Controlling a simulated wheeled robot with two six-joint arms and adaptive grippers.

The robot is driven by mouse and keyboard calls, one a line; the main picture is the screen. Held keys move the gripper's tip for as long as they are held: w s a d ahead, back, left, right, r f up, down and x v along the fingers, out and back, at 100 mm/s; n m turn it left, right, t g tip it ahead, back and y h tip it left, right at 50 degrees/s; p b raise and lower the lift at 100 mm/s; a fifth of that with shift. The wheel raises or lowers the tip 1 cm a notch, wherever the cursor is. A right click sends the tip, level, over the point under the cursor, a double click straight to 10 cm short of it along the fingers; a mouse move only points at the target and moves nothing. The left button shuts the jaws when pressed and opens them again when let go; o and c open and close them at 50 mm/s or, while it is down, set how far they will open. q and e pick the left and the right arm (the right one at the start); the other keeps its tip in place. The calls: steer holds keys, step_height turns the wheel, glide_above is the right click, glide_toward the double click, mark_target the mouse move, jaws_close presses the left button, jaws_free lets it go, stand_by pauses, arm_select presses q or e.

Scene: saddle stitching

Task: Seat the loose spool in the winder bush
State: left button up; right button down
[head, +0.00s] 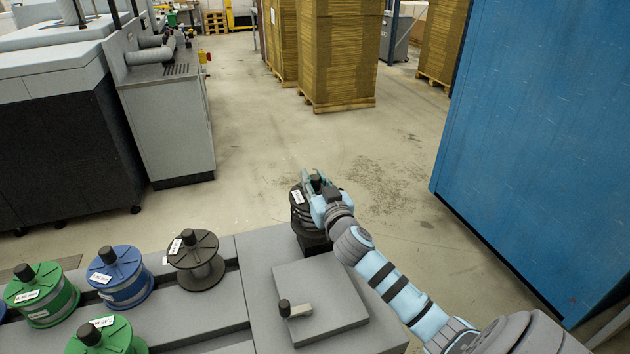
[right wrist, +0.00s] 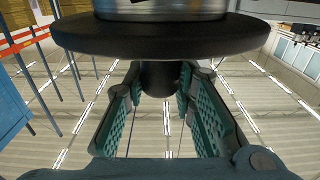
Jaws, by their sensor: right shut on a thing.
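A dark spool (head: 298,197) with a white label is at the far edge of the grey bench, its top knob inside my right gripper (head: 314,181). In the right wrist view the fingers (right wrist: 157,105) are on both sides of the dark knob (right wrist: 158,78), below the wide black flange (right wrist: 165,38). A dark part (head: 313,243) shows just under the spool. The winder bush itself is hidden by the spool and gripper, so I cannot tell whether the spool is in it. My left gripper is not in view.
Another dark spool (head: 196,259), a blue spool (head: 120,277) and green spools (head: 42,294) (head: 106,335) stand on the bench at left. A raised grey plate with a black-knobbed lever (head: 293,309) lies in front of my gripper. A blue panel (head: 540,140) stands at right.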

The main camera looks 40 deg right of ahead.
steer(key=shift+f+b, duration=2.1)
steer(key=shift+b, duration=0.1)
stand_by(0.7)
steer(key=c, duration=1.2)
jaws_free()
steer(key=shift+s, duration=0.1)
steer(key=shift+c, duration=0.2)
steer(key=shift+f, duration=0.1)
steer(key=v, duration=1.2)
